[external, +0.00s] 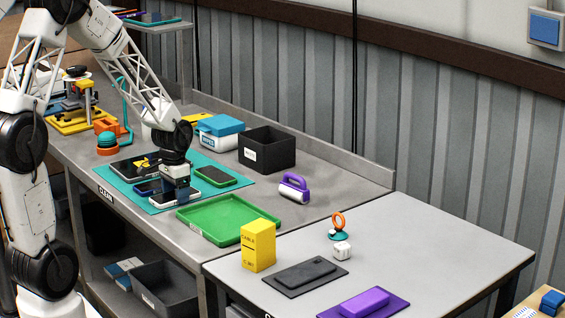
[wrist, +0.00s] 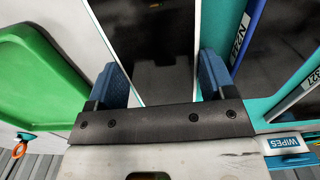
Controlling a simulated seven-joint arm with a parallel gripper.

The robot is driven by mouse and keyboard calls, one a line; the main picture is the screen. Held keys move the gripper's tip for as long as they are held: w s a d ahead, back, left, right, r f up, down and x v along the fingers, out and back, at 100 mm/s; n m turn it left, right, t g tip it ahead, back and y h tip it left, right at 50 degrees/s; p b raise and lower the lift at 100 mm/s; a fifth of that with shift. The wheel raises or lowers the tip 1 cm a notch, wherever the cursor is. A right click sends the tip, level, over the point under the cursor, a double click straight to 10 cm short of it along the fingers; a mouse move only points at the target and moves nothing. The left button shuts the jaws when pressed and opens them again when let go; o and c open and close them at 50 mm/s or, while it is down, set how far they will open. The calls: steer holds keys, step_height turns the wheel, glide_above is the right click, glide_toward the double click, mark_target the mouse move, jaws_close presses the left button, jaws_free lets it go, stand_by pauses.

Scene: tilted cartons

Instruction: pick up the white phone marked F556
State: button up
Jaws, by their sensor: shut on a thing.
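My gripper (external: 178,188) is low over the teal mat (external: 226,166) on the workbench. In the wrist view its two blue fingers (wrist: 163,82) are shut on the long sides of a phone with white edges and a dark screen (wrist: 163,35). No F556 mark shows on this phone. A blue-edged phone (external: 147,187) lies just left of my gripper. A green-edged phone (external: 215,176) lies to its right.
A green tray (external: 228,219) is close in front. A dark tablet-like thing (external: 128,166) lies behind left. A black bin (external: 267,150), a wipes box (external: 221,131) and a purple-handled thing (external: 294,187) stand right. A grey table (external: 420,250) adjoins the bench.

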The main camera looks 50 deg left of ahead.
steer(key=shift+r, duration=0.2)
steer(key=shift+r, duration=0.55)
step_height(320, 180, up, 2)
steer(key=s+d, duration=0.2)
steer(key=s, duration=0.5)
steer(key=s+d+r, duration=0.1)
steer(key=s+d, duration=0.2)
steer(key=s, duration=0.5)
steer(key=shift+d+r, duration=0.2)
steer(key=shift+r, duration=0.05)
steer(key=shift+w, duration=0.1)
